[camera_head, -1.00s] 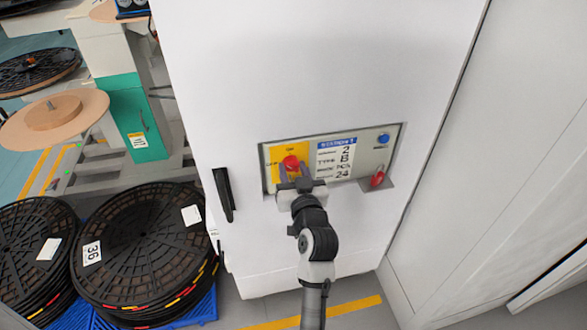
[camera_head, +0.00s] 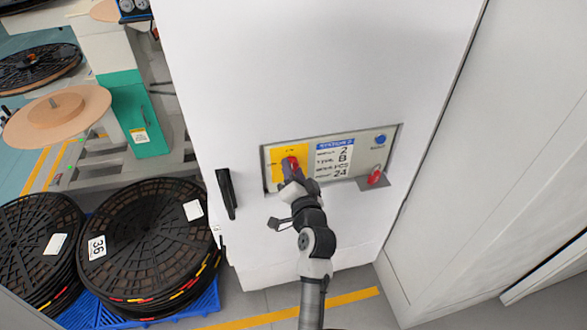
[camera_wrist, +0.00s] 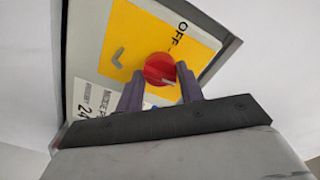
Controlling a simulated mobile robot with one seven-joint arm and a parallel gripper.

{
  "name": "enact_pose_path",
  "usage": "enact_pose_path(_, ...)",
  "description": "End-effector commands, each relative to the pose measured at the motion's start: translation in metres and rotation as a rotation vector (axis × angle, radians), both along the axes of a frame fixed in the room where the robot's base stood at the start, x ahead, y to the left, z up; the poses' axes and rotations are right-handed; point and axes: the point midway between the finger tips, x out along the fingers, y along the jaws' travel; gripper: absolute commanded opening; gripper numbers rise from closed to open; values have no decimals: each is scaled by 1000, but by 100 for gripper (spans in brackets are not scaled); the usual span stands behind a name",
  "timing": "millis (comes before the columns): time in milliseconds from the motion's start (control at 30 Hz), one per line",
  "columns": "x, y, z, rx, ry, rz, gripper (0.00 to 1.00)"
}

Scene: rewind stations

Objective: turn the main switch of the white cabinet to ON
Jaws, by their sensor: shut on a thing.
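The white cabinet (camera_head: 310,70) stands in front of me with a recessed control panel (camera_head: 337,165). The main switch is a round red knob (camera_head: 291,161) on a yellow plate (camera_head: 274,178) at the panel's left. In the wrist view the red knob (camera_wrist: 158,66) sits between the two dark fingers of my gripper (camera_wrist: 160,76), which is shut on it. The word "OFF" shows on the yellow plate (camera_wrist: 137,34) there; the rest of its lettering is cut off or hidden. In the head view my gripper (camera_head: 292,171) is rolled to one side and partly covers the knob.
A black door handle (camera_head: 227,193) is left of the panel. Stacked black reels (camera_head: 148,240) stand at the lower left. A pale cabinet wall (camera_head: 510,140) is at the right.

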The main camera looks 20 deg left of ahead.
Motion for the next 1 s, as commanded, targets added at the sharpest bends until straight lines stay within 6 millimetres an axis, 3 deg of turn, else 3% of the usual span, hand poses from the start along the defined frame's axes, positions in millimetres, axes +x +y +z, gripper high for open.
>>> enact_pose_path(633,1,0,3,42,21,-1,14)
enact_pose_path(667,1,0,3,42,21,-1,41)
enact_pose_path(800,0,0,2,41,22,-1,59)
enact_pose_path(1000,0,0,1,39,23,0,59)
